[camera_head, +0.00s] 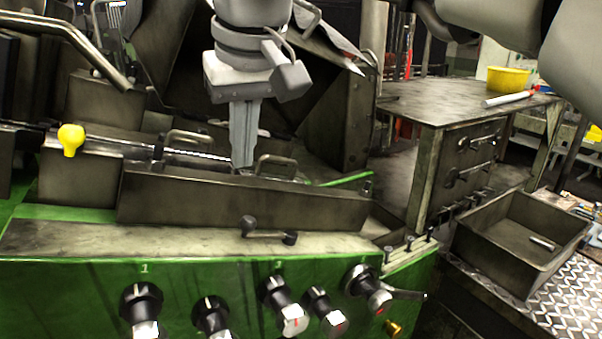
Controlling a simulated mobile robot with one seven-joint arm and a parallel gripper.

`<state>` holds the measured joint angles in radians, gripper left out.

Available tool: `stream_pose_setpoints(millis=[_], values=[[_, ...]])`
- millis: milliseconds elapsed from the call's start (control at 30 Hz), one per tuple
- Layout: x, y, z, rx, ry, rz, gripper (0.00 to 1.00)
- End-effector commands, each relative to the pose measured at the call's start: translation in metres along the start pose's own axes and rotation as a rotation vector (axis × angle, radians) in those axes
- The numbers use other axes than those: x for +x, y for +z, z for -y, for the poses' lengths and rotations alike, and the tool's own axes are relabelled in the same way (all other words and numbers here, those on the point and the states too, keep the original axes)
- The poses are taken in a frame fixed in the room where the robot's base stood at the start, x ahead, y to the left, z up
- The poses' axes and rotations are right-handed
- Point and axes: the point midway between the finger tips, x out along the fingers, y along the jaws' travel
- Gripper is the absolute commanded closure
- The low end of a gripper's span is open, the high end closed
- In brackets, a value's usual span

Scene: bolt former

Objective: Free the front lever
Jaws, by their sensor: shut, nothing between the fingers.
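My gripper (243,164) points straight down behind the long dark metal trough at the front of the green machine. Its fingers are together and nothing shows between them. The tips are close to a metal handle (277,160); I cannot tell whether they touch it. A short crank with dark knobs (268,234) sits on the front ledge, below and in front of my gripper. I cannot tell which of these is the front lever.
The green front panel (190,290) carries several black knobs and a silver handle (404,294) at its right end. The trough wall (230,203) stands before my gripper.

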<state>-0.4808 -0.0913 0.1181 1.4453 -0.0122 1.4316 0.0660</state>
Motion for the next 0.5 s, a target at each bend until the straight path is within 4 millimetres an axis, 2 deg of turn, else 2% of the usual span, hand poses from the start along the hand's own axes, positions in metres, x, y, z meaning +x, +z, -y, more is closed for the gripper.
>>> stream_pose_setpoints(millis=[333, 500], values=[[0.003, 0.0, 0.0, 0.0, 0.0, 0.001, 1.0], [0.023, 0.001, -0.001, 0.001, 0.001, 0.003, 1.0]])
